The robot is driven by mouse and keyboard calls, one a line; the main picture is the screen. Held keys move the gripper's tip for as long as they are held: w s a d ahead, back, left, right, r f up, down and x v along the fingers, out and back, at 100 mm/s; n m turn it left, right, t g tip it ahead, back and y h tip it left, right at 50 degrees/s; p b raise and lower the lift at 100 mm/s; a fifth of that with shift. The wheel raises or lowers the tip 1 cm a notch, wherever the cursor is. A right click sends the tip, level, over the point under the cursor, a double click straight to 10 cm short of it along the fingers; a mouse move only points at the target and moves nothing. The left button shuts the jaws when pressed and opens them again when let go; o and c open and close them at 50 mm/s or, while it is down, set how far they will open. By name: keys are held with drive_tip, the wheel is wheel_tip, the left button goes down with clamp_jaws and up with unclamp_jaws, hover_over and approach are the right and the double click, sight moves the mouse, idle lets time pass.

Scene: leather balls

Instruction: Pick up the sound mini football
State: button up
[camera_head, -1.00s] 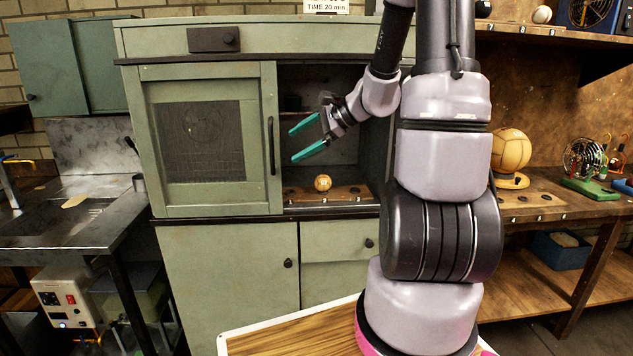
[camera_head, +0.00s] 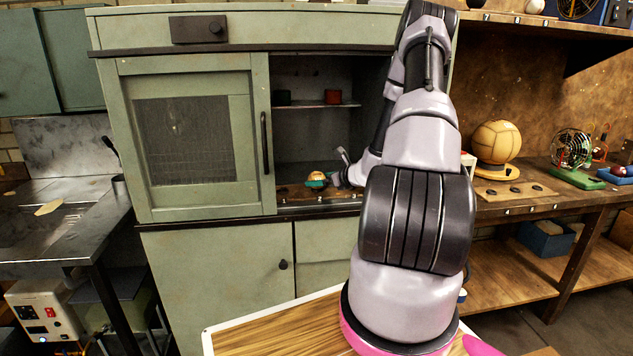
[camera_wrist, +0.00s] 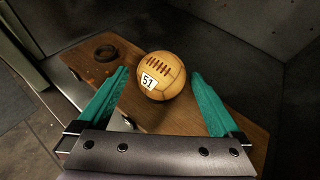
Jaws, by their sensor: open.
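The small tan leather ball (camera_wrist: 161,75) has dark lacing and a white tag reading 51. It sits on a wooden board (camera_wrist: 180,118) inside the open part of the green cabinet. My gripper (camera_wrist: 160,80) is open, with its green fingers on either side of the ball's near part in the wrist view. I see a gap at the right finger; whether the left one touches cannot be told. In the head view the ball (camera_head: 317,177) is partly hidden by my gripper (camera_head: 318,184).
A dark ring (camera_wrist: 118,51) lies on the board left of the ball. The sliding mesh door (camera_head: 190,135) closes the cabinet's left part. A shelf (camera_head: 318,105) with small red and green items is above. A larger ball (camera_head: 496,142) stands on the right bench.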

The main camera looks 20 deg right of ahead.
drive_tip(key=x, duration=0.5)
drive_tip(key=shift+w+f, duration=0.15)
drive_tip(key=shift+w, duration=0.2)
drive_tip(key=c, duration=1.3)
